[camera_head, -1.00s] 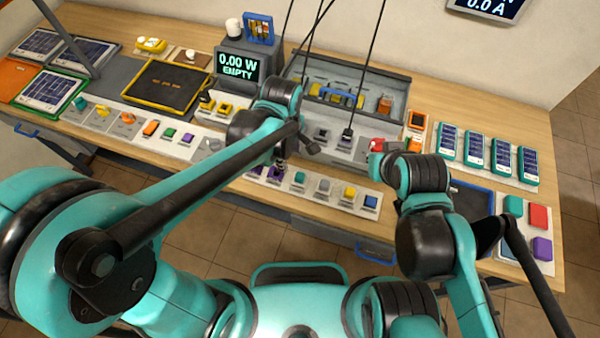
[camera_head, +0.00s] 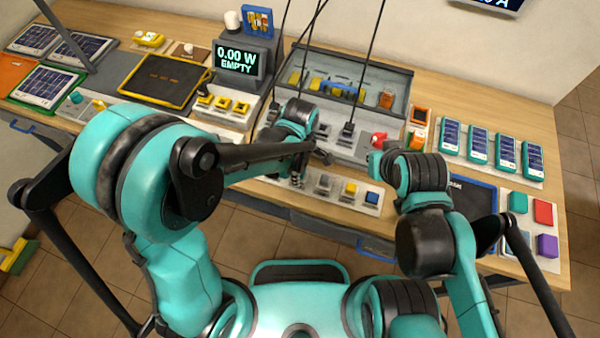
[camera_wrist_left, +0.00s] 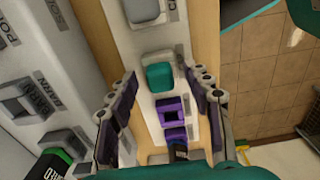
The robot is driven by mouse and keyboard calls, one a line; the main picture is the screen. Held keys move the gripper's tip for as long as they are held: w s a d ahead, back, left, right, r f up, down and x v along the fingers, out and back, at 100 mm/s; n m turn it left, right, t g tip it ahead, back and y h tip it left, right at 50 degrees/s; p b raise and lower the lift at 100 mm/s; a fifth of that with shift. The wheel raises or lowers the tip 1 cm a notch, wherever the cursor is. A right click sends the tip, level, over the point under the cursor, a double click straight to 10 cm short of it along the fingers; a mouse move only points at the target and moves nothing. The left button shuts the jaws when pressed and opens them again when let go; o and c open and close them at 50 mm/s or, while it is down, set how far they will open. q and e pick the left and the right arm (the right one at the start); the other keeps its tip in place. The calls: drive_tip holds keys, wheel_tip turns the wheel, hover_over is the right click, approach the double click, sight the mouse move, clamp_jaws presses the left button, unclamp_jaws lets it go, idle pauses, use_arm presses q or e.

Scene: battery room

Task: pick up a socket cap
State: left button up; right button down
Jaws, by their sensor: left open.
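In the left wrist view my left gripper (camera_wrist_left: 168,88) is open, its fingers on either side of a light strip (camera_wrist_left: 122,40). A teal cap (camera_wrist_left: 158,77) stands between and just beyond the fingertips. A purple square cap (camera_wrist_left: 170,110) with a dark opening lies nearer, between the fingers, and another purple piece is partly hidden below it. A grey cap (camera_wrist_left: 143,10) is farther along the strip. My right gripper's fingers are hidden.
A grey console (camera_head: 345,150) with labelled sockets stands behind the strip. Dark cables hang over the console. Blue panelled devices (camera_head: 478,147) and coloured blocks (camera_head: 518,203) lie at the right. The table's front edge is close to the strip.

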use_arm(q)
drive_tip(key=c, duration=1)
drive_tip(key=shift+r, duration=0.15)
